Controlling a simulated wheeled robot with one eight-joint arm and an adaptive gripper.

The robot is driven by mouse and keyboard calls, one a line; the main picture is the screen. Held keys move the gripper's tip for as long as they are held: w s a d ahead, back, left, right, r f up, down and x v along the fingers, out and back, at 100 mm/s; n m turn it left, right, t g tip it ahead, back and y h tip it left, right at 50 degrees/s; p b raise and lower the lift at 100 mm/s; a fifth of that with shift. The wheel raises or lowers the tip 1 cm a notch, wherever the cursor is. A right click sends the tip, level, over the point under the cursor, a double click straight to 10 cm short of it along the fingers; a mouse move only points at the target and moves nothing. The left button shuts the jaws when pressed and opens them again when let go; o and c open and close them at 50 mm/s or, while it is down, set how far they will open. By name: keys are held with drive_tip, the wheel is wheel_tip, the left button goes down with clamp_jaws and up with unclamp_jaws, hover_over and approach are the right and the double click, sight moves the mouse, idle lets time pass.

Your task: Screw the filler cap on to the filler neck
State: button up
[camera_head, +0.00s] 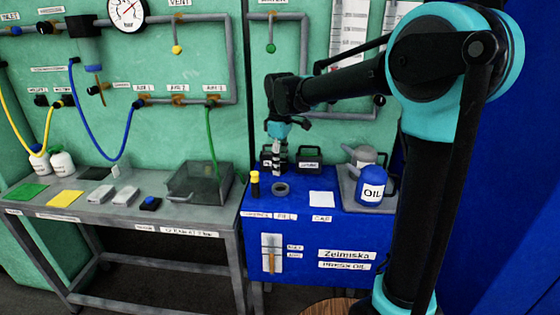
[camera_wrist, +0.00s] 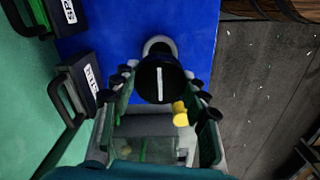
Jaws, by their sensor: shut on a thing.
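The filler cap (camera_wrist: 160,82) is black and round with a white stripe on its top. In the wrist view it sits between the two fingers of my gripper (camera_wrist: 160,92), which is shut on it. In the head view my gripper (camera_head: 280,164) points down above the blue tank. The filler neck (camera_head: 281,189) is a grey ring on the tank top, a little below my gripper. In the wrist view the neck (camera_wrist: 159,44) shows as a grey rim partly hidden behind the cap. I cannot tell whether cap and neck touch.
A yellow-topped black post (camera_head: 255,184) stands left of the neck, and its yellow top (camera_wrist: 180,114) is close to the right finger. Black-handled cans (camera_head: 309,157) stand behind. A blank white pad (camera_head: 321,199) and a blue oil can (camera_head: 371,189) are to the right.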

drive_tip(key=shift+f, duration=2.45)
drive_tip(key=shift+f, duration=0.95)
drive_tip(key=o, duration=1.3)
drive_tip(key=shift+r, duration=0.1)
wheel_tip(320, 180, up, 12)
drive_tip(key=shift+f, duration=0.1)
